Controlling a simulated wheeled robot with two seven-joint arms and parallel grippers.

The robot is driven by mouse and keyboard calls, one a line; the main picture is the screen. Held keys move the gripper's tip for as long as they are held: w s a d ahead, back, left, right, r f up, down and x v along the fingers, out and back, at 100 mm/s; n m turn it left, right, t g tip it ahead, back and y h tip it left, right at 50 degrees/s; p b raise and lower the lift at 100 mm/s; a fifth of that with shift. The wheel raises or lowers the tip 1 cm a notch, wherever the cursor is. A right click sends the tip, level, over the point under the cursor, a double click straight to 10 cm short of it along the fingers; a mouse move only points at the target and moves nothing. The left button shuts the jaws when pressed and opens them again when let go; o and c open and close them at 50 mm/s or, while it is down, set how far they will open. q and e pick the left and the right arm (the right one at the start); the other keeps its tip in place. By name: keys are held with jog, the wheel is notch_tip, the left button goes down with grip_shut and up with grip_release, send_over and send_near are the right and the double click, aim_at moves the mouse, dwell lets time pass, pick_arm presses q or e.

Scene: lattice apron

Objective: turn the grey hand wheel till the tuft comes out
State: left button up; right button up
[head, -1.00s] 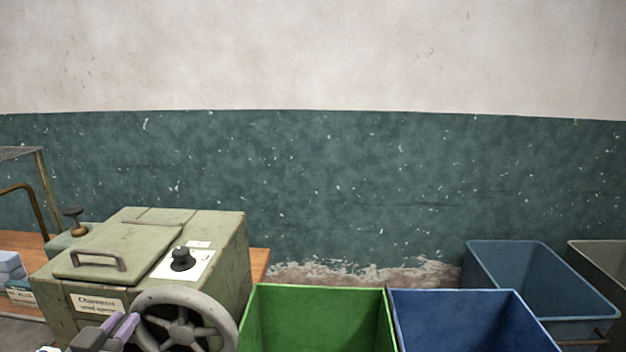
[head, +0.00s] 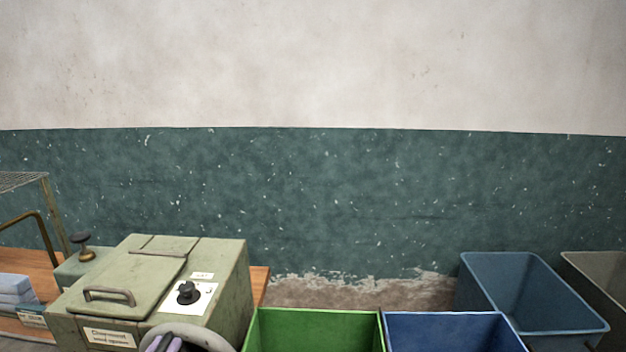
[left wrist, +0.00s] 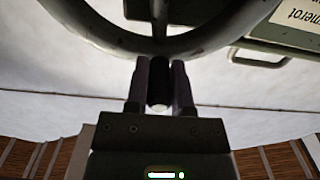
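The grey hand wheel (head: 212,338) is on the front of a green metal machine (head: 220,265); only the top of its rim shows in the head view. In the left wrist view the rim (left wrist: 95,32) arches across the top. My left gripper (head: 164,345) is at the upper part of the wheel. In the left wrist view my left gripper (left wrist: 158,85) has its two fingers closed against both sides of the wheel's dark handle (left wrist: 158,75). No tuft shows in either view. My right gripper is out of view.
A green bin (head: 315,315) and a blue bin (head: 450,318) stand right of the machine, with a blue-grey bin (head: 530,270) and a grey bin (head: 600,265) beyond. The machine has a lid handle (head: 108,293) and a black knob (head: 187,292) on top.

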pick_arm(q)
jog(key=o, duration=0.4)
jog(key=shift+a, duration=0.15)
jog(key=shift+o, duration=0.2)
jog(key=s+p, duration=0.4)
jog(key=s, duration=0.4)
jog(key=shift+a, duration=0.3)
jog(key=shift+r, duration=0.1)
